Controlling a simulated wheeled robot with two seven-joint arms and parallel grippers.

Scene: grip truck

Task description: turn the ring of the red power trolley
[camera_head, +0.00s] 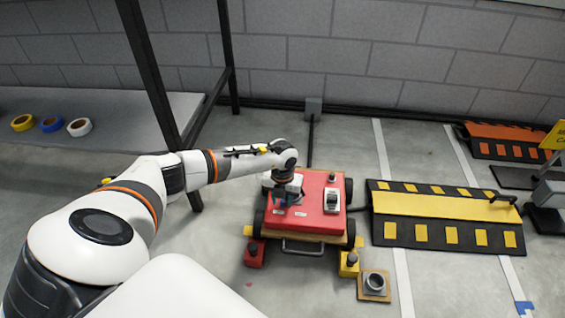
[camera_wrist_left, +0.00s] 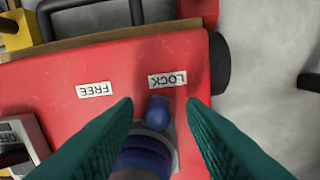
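The red power trolley (camera_head: 312,213) stands on the floor right of centre in the head view. Its red top (camera_wrist_left: 50,75) fills much of the left wrist view. A blue ring (camera_wrist_left: 145,160) with a round blue knob (camera_wrist_left: 157,112) sits on the top. The knob points at the LOCK label (camera_wrist_left: 167,80); the FREE label (camera_wrist_left: 94,89) is to its left. My left gripper (camera_head: 287,200) is over the trolley's left part. Its green fingers (camera_wrist_left: 160,103) are open, one on each side of the knob, with visible gaps. The ring's far part is cut off by the frame edge.
A switch marked OFF (camera_wrist_left: 15,145) is left of the ring. A yellow-black ramp (camera_head: 440,215) lies right of the trolley, with an orange-black one (camera_head: 505,143) behind. Rolls of tape lie on a grey shelf (camera_head: 110,110). Black posts (camera_head: 150,75) stand behind my left arm.

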